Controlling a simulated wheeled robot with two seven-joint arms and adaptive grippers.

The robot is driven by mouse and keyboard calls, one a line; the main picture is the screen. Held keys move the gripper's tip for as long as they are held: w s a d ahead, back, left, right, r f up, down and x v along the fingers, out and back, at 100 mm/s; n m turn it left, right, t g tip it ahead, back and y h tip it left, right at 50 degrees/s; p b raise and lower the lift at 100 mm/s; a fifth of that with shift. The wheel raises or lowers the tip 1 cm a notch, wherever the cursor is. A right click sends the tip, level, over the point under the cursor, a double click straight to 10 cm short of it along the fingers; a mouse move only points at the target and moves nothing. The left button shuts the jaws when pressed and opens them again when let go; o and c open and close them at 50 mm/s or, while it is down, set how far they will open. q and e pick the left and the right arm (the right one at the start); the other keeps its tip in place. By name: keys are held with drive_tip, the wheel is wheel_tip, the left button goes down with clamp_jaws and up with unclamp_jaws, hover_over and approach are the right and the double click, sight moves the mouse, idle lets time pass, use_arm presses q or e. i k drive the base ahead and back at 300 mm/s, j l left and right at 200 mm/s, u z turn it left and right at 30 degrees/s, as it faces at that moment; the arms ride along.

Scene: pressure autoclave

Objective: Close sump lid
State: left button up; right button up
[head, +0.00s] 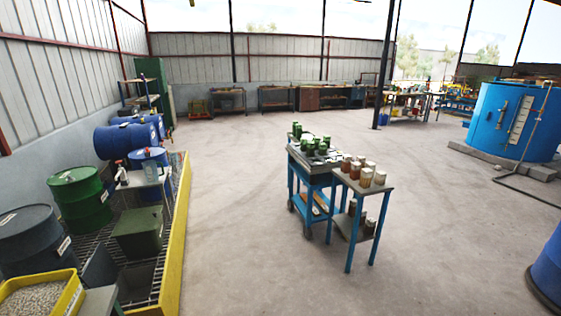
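A yellow-edged spill platform (176,232) with a metal grating deck runs along the left side. Near its front end is a dark square opening (137,284), which looks like the sump. A dark grey plate (99,268) stands tilted up at the left side of this opening; it looks like the sump lid, standing open. A green box (138,233) sits on the grating just behind the opening. Neither of my grippers is in view.
A green drum (80,198), a dark grey drum (33,240) and a yellow tub of granules (42,296) crowd the platform's left. A blue cart (313,180) and small jar table (362,190) stand mid-floor. The floor (235,240) right of the platform is clear.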

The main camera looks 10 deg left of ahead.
sight(101, 269)
drive_tip(key=i+u, duration=0.25)
drive_tip(key=i, duration=0.15)
drive_tip(key=i+l+u, duration=0.1)
drive_tip(key=i+u, duration=0.5)
drive_tip(key=i, duration=1.35)
drive_tip(key=i+l+u, duration=0.15)
drive_tip(key=i, duration=0.65)
drive_tip(key=i+u, duration=0.35)
drive_tip(key=i+l+u, duration=0.1)
drive_tip(key=i+u, duration=0.25)
drive_tip(key=i+l+u, duration=0.1)
drive_tip(key=i+u, duration=0.25)
drive_tip(key=u, duration=0.15)
drive_tip(key=i+l+u, duration=0.2)
drive_tip(key=u, duration=0.25)
drive_tip(key=i, duration=0.1)
